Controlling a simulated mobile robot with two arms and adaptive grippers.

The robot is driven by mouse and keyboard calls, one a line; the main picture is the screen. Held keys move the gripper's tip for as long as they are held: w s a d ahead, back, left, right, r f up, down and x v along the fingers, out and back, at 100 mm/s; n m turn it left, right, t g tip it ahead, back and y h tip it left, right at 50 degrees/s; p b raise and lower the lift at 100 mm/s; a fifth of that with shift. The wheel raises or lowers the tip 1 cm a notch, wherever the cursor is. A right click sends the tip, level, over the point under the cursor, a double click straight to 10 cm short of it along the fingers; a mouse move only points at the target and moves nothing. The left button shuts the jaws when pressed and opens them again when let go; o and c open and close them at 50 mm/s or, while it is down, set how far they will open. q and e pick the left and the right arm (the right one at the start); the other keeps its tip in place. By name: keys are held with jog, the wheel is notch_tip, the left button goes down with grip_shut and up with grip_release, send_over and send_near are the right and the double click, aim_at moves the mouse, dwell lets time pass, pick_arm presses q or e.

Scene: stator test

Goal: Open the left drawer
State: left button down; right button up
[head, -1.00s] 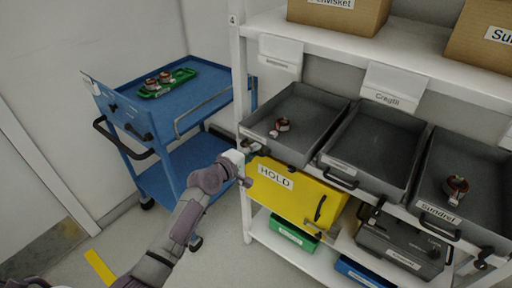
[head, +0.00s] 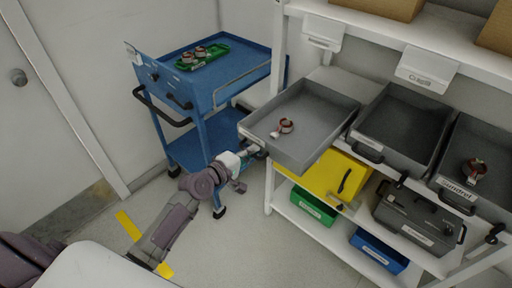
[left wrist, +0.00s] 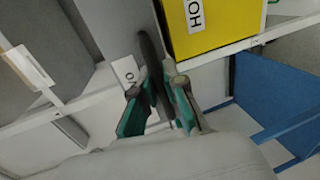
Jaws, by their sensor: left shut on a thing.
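The left drawer (head: 312,112) is a grey open tray on the shelf rack, and its front sticks out well past the other drawers. One small red-and-white part (head: 284,127) lies in it. My left gripper (head: 252,151) is at the drawer's front. In the left wrist view, its green-padded fingers (left wrist: 157,108) are shut on the dark drawer handle (left wrist: 152,58). The fingers hide part of the handle. My right gripper is in neither view.
Two more grey drawers, the middle one (head: 402,128) and the right one (head: 490,158), sit to the right. A yellow box (head: 322,178) is below the left drawer. A blue cart (head: 235,83) with a green tray (head: 203,57) stands at left. Floor is clear in front.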

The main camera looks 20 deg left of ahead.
pick_arm(q)
jog(key=c, duration=1.2)
grip_release()
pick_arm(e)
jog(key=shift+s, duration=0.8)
pick_arm(q)
jog(key=shift+s, duration=0.1)
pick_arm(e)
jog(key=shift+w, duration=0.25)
pick_arm(q)
jog(key=v, duration=1.2)
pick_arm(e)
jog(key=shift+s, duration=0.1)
